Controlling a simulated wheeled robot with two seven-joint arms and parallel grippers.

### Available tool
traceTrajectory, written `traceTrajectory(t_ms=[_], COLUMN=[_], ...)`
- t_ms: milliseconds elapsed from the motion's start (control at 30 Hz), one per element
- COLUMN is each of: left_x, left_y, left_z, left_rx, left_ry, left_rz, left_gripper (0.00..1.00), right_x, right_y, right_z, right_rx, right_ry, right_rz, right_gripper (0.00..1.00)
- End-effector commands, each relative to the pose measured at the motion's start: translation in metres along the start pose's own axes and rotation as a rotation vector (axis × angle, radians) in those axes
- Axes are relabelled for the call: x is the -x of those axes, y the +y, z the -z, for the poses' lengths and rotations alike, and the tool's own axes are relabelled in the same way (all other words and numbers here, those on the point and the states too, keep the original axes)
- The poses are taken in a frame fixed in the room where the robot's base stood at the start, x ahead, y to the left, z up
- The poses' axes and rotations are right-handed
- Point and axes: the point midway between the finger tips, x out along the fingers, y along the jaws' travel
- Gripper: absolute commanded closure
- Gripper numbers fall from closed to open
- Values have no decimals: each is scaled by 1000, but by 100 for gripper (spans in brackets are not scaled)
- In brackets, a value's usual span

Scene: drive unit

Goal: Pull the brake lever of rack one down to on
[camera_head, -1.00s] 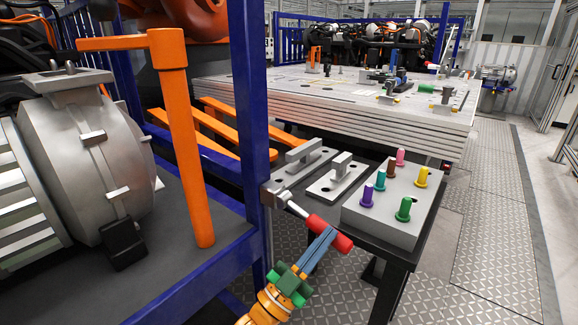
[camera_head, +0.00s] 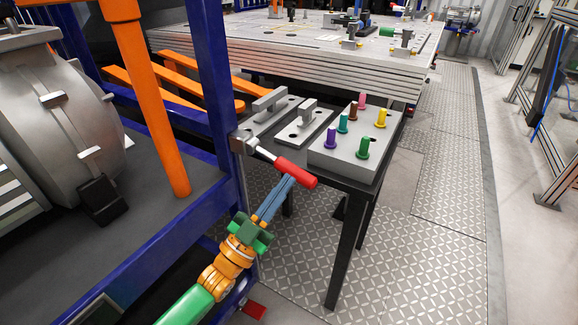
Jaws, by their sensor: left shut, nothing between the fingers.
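The brake lever has a red grip (camera_head: 297,172) on a silver shaft. It is mounted on a bracket (camera_head: 243,143) on the blue post (camera_head: 222,100) of the rack. The lever slants down to the right from the bracket. My left gripper (camera_head: 287,183), with blue-grey fingers and a green body, reaches up from below. Its fingers are shut and empty, with their tips at the underside of the red grip. I cannot tell whether they touch it. My right gripper is not in view.
A black table (camera_head: 355,183) beside the lever carries a grey block (camera_head: 350,155) with several coloured pegs and two metal plates with handles. The rack holds a large grey drive unit (camera_head: 60,115) and an orange T-shaped bar (camera_head: 150,100). Open floor (camera_head: 430,240) lies to the right.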

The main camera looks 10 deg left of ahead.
Motion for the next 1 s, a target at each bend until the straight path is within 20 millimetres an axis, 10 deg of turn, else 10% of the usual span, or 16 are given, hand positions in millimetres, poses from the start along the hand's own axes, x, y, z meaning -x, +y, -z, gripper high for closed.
traceTrajectory(t_ms=[300,867,1000], left_x=[55,60,83], left_y=[2,2,0], left_z=[-2,-3,-60], left_rx=[-1,0,21], left_ry=[-2,-10,-286], left_rz=[-1,1,24], left_gripper=[100,100,100], right_x=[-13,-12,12], right_y=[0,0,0], right_z=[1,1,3], right_rx=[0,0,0], right_ry=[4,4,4], right_rz=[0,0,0], right_gripper=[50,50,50])
